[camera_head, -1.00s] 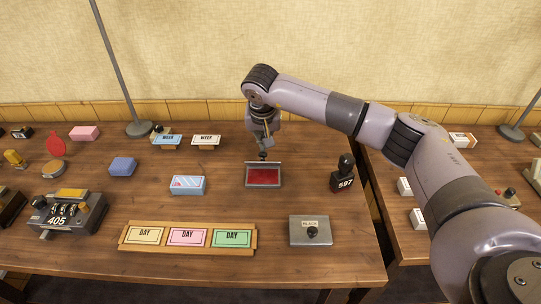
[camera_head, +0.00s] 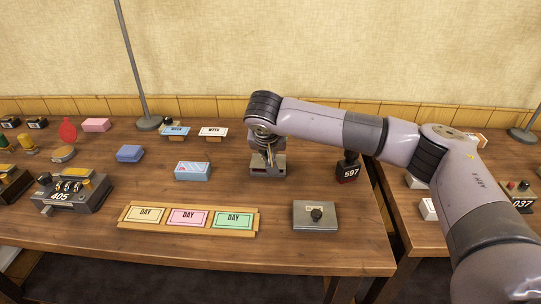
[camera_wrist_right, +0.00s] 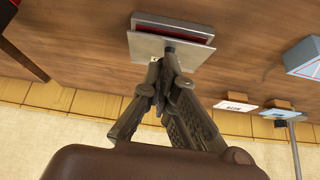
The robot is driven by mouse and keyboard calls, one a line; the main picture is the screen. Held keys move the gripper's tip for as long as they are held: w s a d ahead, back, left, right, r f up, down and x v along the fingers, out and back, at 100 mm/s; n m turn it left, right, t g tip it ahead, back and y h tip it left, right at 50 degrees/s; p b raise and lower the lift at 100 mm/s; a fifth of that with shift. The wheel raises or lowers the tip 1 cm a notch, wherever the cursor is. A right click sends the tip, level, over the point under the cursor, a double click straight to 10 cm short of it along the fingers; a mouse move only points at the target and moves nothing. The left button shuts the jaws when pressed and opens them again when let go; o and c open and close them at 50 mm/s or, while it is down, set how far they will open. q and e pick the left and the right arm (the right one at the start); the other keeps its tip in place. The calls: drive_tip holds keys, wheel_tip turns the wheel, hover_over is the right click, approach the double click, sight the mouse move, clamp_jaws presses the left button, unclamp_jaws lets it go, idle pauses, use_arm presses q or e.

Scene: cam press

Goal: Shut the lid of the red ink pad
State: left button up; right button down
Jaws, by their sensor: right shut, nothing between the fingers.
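The red ink pad (camera_head: 267,173) sits on the table right of centre, mostly hidden under my right arm in the head view. In the right wrist view, its grey lid (camera_wrist_right: 150,46) is tilted over the base, and a strip of red pad (camera_wrist_right: 178,29) shows through the gap, so the lid is partly open. My right gripper (camera_wrist_right: 168,52) is shut and empty, with its fingertips at the lid's outer face, seemingly touching it. In the head view my right gripper (camera_head: 269,157) is directly above and behind the pad. My left gripper is not in view.
A stamp marked 597 (camera_head: 348,170) stands to the right and a blue box (camera_head: 193,171) to the left. A wooden tray of DAY cards (camera_head: 155,224) lies in front left.

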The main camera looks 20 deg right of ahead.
drive_tip(key=shift+s+f+b, duration=0.15)
drive_tip(key=shift+f+b, duration=0.15)
drive_tip(key=shift+b, duration=0.05)
drive_tip(key=shift+a, duration=0.1)
drive_tip(key=shift+r, duration=0.1)
